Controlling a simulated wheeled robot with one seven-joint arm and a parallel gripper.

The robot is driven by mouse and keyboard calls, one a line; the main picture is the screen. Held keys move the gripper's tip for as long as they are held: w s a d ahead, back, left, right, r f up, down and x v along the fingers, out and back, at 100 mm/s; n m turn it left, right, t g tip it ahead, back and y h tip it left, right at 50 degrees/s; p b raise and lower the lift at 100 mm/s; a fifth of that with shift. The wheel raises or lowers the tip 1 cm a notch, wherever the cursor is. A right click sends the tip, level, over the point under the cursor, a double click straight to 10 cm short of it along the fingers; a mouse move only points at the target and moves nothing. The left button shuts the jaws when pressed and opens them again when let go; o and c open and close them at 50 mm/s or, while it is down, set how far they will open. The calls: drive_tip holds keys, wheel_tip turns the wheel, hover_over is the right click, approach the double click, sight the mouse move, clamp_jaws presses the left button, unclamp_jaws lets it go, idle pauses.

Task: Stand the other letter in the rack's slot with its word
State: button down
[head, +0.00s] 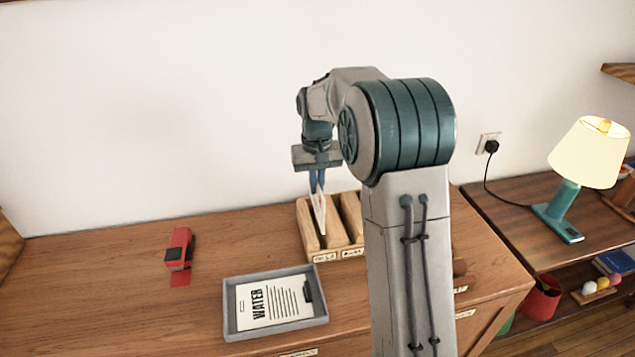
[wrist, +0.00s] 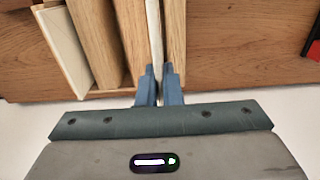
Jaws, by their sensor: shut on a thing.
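My gripper (head: 318,184) is shut on a thin white letter (head: 320,212), seen nearly edge-on and upright. The wrist view shows the fingertips (wrist: 159,84) closed on the letter's edge (wrist: 154,28). The wooden rack (head: 308,228) stands below my gripper; it also shows in the wrist view (wrist: 98,35). The letter's lower part appears between the dividers of the rack's leftmost slot in the head view. I cannot tell if it touches the slot floor. Small labels mark the rack's front, too small to read surely. Another white letter (wrist: 65,50) leans at the rack's other end.
A grey tray (head: 229,317) in front of the rack holds a sheet headed WATER (head: 272,303). A red object (head: 178,255) stands left on the wooden cabinet top (head: 110,275). A lit lamp (head: 590,155) stands on a lower table at right. My arm hides the rack's right part.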

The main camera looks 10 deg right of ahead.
sight(317, 207)
drive_tip(key=shift+f, duration=0.15)
drive_tip(key=shift+f+b, duration=0.6)
drive_tip(key=shift+f, duration=0.25)
drive_tip(key=shift+f, duration=0.1)
idle(0.3)
drive_tip(key=shift+f+b, duration=0.5)
drive_tip(key=shift+f, duration=0.25)
drive_tip(key=shift+f, duration=0.35)
drive_tip(key=shift+f+b, duration=1.1)
drive_tip(key=shift+f, duration=0.5)
drive_tip(key=c, duration=1.5)
unclamp_jaws()
